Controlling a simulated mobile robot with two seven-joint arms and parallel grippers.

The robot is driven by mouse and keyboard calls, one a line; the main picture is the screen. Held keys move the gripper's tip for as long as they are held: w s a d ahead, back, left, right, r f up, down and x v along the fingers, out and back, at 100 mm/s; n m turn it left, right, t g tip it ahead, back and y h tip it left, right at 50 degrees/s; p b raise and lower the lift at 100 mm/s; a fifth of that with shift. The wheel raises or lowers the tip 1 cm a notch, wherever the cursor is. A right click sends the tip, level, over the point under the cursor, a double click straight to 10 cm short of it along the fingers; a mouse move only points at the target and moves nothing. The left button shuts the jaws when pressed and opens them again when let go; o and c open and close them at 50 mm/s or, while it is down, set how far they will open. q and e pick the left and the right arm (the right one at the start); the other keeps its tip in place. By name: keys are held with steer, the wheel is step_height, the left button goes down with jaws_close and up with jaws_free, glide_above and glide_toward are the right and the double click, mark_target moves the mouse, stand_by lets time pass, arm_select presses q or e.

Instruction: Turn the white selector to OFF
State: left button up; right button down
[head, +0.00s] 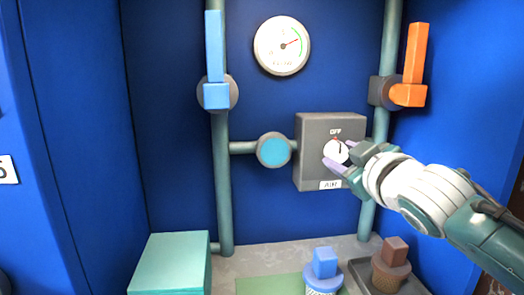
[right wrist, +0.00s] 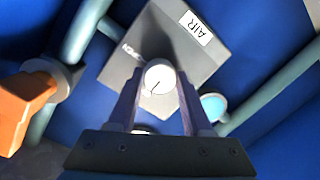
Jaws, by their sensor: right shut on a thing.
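The white selector (head: 335,151) is a round knob on the front of a grey box (head: 313,165) with OFF printed above it and AIR below. Its dark pointer line is roughly upright, toward the OFF lettering and a small red mark. My right gripper (head: 346,160) comes in from the right and is shut on the selector. In the right wrist view the knob (right wrist: 159,76) sits between the two fingertips, its line toward the lower left. Other lettering lies beside the knob there. My left gripper is not in view.
A blue lever (head: 215,60) and an orange lever (head: 415,55) sit on upright pipes either side. A round gauge (head: 282,46) is above. A blue-capped fitting (head: 274,150) is left of the box. A teal block (head: 170,265) and two capped pieces stand below.

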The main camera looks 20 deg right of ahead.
steer(key=shift+f, duration=0.1)
steer(key=shift+c, duration=1.6)
jaws_free()
steer(key=p+v, duration=0.2)
steer(key=v, duration=0.8)
